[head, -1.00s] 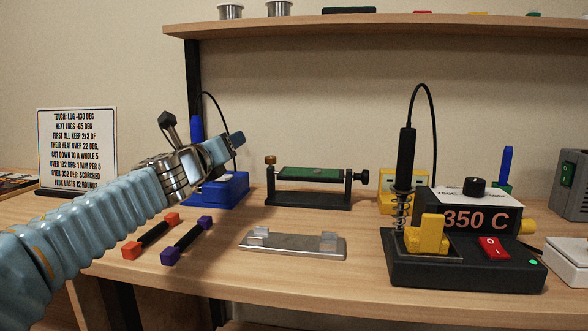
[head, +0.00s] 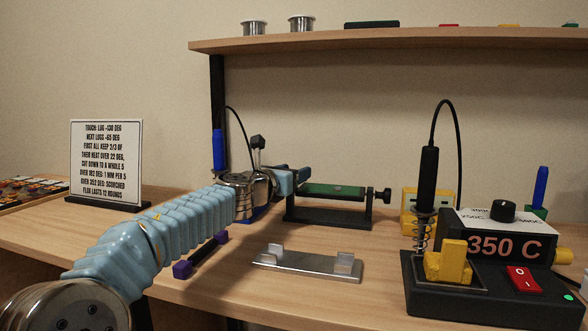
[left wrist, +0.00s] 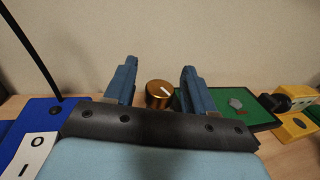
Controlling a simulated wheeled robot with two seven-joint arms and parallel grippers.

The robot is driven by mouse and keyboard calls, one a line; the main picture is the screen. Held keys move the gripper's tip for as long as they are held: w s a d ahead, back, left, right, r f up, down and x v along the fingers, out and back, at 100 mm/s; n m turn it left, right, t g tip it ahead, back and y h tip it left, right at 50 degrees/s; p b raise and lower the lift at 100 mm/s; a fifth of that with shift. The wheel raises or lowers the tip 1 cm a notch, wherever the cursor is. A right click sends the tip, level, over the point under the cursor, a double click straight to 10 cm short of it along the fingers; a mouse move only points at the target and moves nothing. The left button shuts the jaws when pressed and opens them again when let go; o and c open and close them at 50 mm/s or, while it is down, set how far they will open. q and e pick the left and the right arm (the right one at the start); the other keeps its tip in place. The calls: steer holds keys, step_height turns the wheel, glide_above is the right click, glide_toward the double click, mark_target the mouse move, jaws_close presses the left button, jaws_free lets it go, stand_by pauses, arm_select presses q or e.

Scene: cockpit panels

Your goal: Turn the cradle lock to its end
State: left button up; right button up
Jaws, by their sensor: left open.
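The cradle (head: 330,217) stands at the back of the bench, a black frame holding a green board (head: 335,191). A black knob (head: 383,195) is on its right end. A brass knob (left wrist: 159,95) with a white line on its face shows in the left wrist view, with the green board (left wrist: 225,105) to its right. My left gripper (head: 292,178) is at the cradle's left end and hides the brass knob in the head view. In the left wrist view its fingers (left wrist: 157,75) are open, one on each side of the brass knob, with gaps showing. My right gripper is out of view.
A soldering station (head: 490,260) with an iron stands at right front. A metal holder (head: 307,262) lies in front of the cradle. A purple-ended bar (head: 205,255) is under my left arm. A blue unit (left wrist: 40,130) is left of the gripper.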

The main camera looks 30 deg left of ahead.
arm_select(q)
steer(key=shift+w, duration=0.45)
steer(key=shift+c, duration=0.4)
steer(key=c, duration=0.9)
